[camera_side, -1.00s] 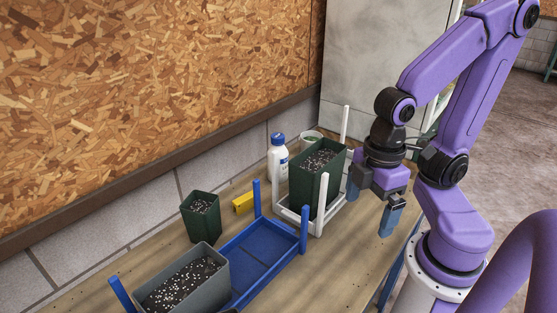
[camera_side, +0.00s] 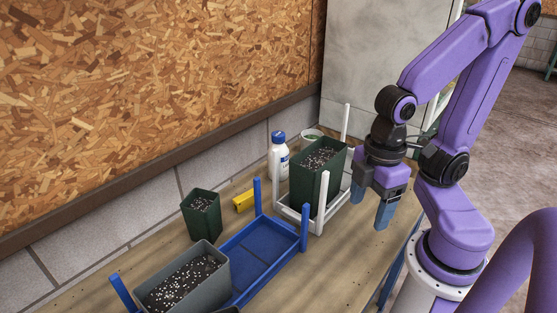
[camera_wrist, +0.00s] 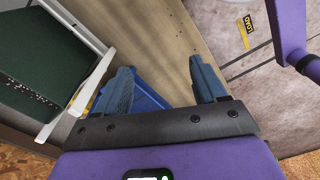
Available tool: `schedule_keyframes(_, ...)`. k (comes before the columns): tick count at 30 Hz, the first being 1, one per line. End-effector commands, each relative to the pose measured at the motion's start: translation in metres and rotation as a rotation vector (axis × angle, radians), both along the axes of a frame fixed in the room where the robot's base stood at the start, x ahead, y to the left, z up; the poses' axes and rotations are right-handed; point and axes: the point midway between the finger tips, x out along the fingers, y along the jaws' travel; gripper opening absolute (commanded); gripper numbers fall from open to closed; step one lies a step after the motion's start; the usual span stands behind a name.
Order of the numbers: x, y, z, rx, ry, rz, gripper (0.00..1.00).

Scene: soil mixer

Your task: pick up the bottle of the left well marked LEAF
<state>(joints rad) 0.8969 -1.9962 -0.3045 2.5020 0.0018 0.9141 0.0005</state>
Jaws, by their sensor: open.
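A white bottle with a blue cap (camera_side: 279,158) stands upright at the back of the bench by the wall in the side view. Its label is too small to read, and its lower part is partly hidden by the white rack. No marking LEAF and no well can be made out. My gripper (camera_side: 370,205) is open and empty, above the bench to the right of the white rack and apart from the bottle. Its two blue fingers also show in the wrist view (camera_wrist: 161,82), with nothing between them. The bottle is not visible in the wrist view.
A tall green pot of soil (camera_side: 318,172) stands in the white rack (camera_side: 321,218), between bottle and gripper. A blue rack (camera_side: 262,245), grey soil box (camera_side: 182,285), small green pot (camera_side: 201,228) and yellow block (camera_side: 243,202) lie left. The bench's front right is clear.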

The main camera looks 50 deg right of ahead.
Motion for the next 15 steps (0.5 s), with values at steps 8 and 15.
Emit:
schedule_keyframes(8, 0.001, 0.002, 0.034, 0.008, -0.004, 0.0, 0.71)
schedule_keyframes(15, 0.006, 0.0, 0.077, -0.019, -0.008, 0.002, 0.71)
